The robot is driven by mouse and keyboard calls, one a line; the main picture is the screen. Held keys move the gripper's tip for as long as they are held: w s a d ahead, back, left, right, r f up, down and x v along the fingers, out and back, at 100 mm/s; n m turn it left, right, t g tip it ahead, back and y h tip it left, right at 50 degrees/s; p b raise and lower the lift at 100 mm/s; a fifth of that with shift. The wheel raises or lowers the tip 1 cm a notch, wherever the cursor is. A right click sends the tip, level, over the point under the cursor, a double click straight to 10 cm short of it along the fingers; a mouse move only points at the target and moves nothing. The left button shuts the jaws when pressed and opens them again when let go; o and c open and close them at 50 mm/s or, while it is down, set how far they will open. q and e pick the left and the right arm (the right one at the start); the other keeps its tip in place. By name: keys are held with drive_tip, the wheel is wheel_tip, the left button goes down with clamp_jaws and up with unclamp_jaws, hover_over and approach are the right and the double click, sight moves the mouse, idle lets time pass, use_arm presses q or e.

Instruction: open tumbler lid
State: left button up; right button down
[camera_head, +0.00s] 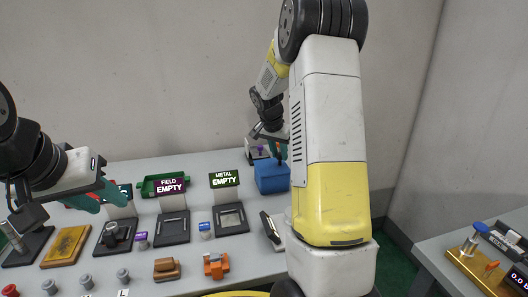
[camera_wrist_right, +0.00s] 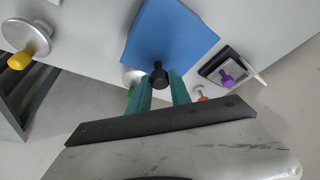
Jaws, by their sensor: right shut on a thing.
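The blue tumbler box (camera_head: 272,178) stands at the back right of the grey table, partly hidden by my right arm. In the right wrist view its blue top (camera_wrist_right: 165,35) looks flat and square, with a black knob (camera_wrist_right: 159,75) near the near corner. My right gripper (camera_wrist_right: 159,88) has its teal fingers on both sides of the knob and is shut on it. In the head view this gripper (camera_head: 281,152) is just above the box. I cannot tell whether the lid is raised. My left gripper (camera_head: 103,196) is open and empty over the table's left side.
Signs reading FIELD EMPTY (camera_head: 169,185) and METAL EMPTY (camera_head: 225,180) stand behind dark trays. A green bin (camera_head: 150,188) is behind them. Orange parts (camera_head: 216,265) and several grey knobs lie in front. A second table (camera_head: 450,245) is at the right.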

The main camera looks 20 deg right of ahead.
sight(271, 167)
drive_tip(key=shift+a+r, duration=0.1)
drive_tip(key=shift+a, duration=0.05)
idle(0.5)
drive_tip(key=a+r+h, duration=0.1)
drive_tip(key=h, duration=0.1)
drive_tip(key=a+r+h, duration=0.1)
drive_tip(key=shift+w+a+r+n+h, duration=0.1)
drive_tip(key=shift+w+a+n+h, duration=0.05)
drive_tip(key=shift+a+n+h, duration=0.2)
drive_tip(key=a+h, duration=0.1)
drive_tip(key=h, duration=0.1)
drive_tip(key=a+r+h, duration=0.1)
drive_tip(key=a, duration=0.1)
drive_tip(key=shift+w+r+n+h, duration=0.1)
drive_tip(key=shift+r+n+h, duration=0.15)
drive_tip(key=shift+h, duration=0.1)
drive_tip(key=a+h, duration=0.2)
drive_tip(key=shift+a+r+n+h, duration=0.1)
drive_tip(key=shift+n+h, duration=0.2)
drive_tip(key=shift+h, duration=0.1)
drive_tip(key=a+h, duration=0.2)
drive_tip(key=a, duration=0.1)
drive_tip(key=a+f+t+h, duration=0.1)
drive_tip(key=shift+w+a+n, duration=0.1)
drive_tip(key=shift+a+n, duration=0.15)
drive_tip(key=shift+n, duration=0.15)
drive_tip(key=shift+f, duration=0.15)
